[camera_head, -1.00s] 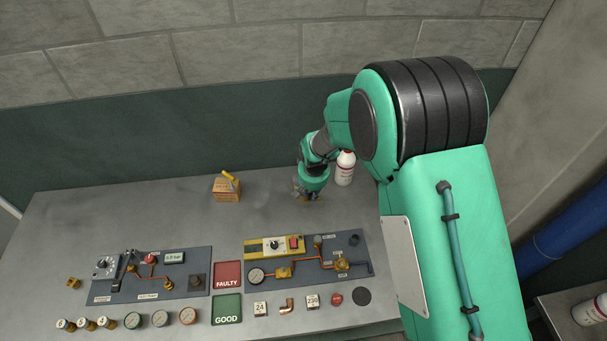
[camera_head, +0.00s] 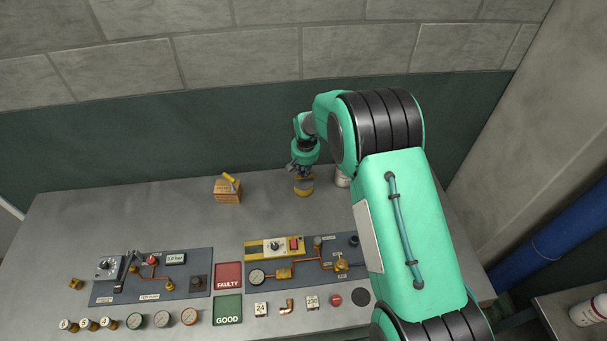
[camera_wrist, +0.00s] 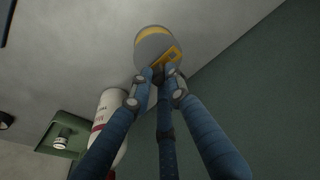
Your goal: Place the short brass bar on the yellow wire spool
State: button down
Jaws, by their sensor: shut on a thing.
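The yellow wire spool (camera_head: 303,188) stands at the back of the bench, directly under my gripper (camera_head: 301,172). In the wrist view the spool (camera_wrist: 150,44) shows as a grey round face with a yellow band, just beyond the fingertips. My gripper (camera_wrist: 165,75) is shut on a small yellow piece (camera_wrist: 173,53), which looks like the short brass bar. The bar overlaps the spool's face in that view. I cannot tell whether it touches the spool. In the head view the bar is too small to make out.
A white bottle (camera_head: 342,178) stands close right of the spool, partly behind my arm. A cardboard box (camera_head: 227,195) with a yellow item on top is to the left. Two component panels (camera_head: 150,276) and several small parts fill the front.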

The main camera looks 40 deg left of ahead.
aim_at(303, 175)
jog(key=shift+w+a, duration=0.35)
jog(key=shift+f, duration=0.1)
jog(key=shift+s+d+p+x, duration=0.1)
jog(key=shift+d+p+x, duration=0.1)
jog(key=shift+x, duration=0.6)
jog(key=shift+s+d+p+x, duration=0.1)
jog(key=shift+p+x, duration=0.05)
jog(key=shift+x, duration=0.65)
jog(key=shift+f, duration=0.25)
jog(key=c, duration=1.6)
grip_release()
jog(key=shift+c, duration=0.2)
jog(key=shift+r, duration=0.2)
jog(key=b+v, duration=0.1)
jog(key=v, duration=1.1)
